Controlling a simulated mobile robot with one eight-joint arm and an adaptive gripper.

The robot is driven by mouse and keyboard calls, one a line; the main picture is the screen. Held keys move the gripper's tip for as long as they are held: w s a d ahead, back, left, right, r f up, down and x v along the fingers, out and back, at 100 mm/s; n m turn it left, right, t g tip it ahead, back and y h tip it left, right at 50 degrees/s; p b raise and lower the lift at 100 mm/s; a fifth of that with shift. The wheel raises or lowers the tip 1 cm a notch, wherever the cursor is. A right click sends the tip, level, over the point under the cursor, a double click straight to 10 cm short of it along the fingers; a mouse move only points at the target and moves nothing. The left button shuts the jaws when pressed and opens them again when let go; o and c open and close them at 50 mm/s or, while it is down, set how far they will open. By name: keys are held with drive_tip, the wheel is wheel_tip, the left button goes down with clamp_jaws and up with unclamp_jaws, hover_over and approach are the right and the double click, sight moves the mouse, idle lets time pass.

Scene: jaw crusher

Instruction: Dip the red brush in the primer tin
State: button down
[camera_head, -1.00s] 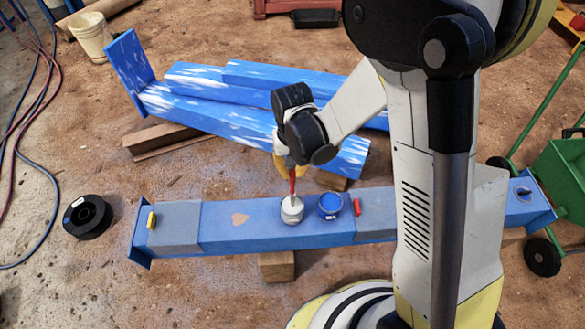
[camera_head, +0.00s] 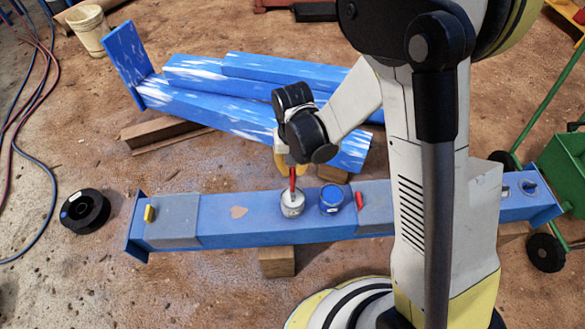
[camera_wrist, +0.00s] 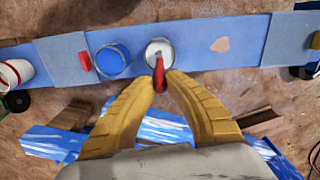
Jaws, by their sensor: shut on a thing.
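The red brush (camera_head: 292,181) is upright in the head view, its lower end over or inside the opening of the primer tin (camera_head: 292,204). The tin is a small white-grey can on the blue beam (camera_head: 260,223). My gripper (camera_head: 286,162) is shut on the brush handle, its yellow fingers above the tin. In the wrist view the brush (camera_wrist: 159,78) runs from between the fingers to the tin (camera_wrist: 159,47). The bristles are hidden, so their depth in the tin cannot be told.
A blue tin (camera_head: 331,199) stands close beside the primer tin. A small red object (camera_head: 359,200) and a yellow one (camera_head: 149,214) lie on the beam. Painted blue beams (camera_head: 215,112) lie behind. A black spool (camera_head: 85,211) is on the ground at left.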

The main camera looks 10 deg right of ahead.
idle(0.3)
drive_tip(key=shift+r+p, duration=1.3)
drive_tip(key=shift+r, duration=0.7)
